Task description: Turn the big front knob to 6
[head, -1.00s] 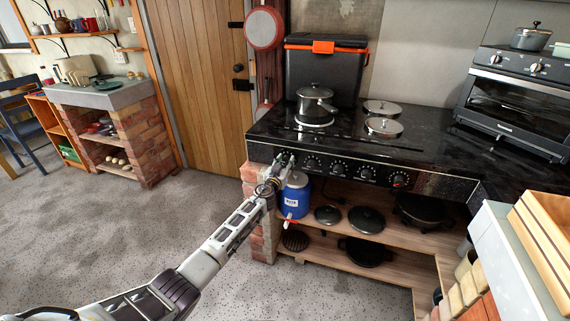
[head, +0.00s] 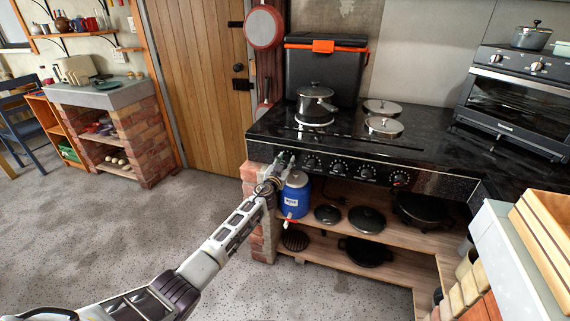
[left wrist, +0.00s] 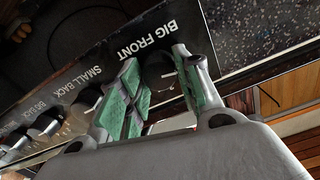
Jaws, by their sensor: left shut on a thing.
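The big front knob (left wrist: 158,74) is a dark round knob beside the "BIG FRONT" label on the stove's front panel (left wrist: 105,62) in the left wrist view. My left gripper (left wrist: 160,85) has its green-padded fingers on either side of this knob and is shut on it. In the head view my left gripper (head: 284,161) is at the left end of the knob row and hides the knob. The knob's number marks and pointer cannot be read.
Other dark knobs (head: 340,170) line the panel to the right. A dark pot (head: 315,99) stands on the left of the black stove top (head: 350,142). A blue container (head: 296,200) stands on the shelf just below my gripper.

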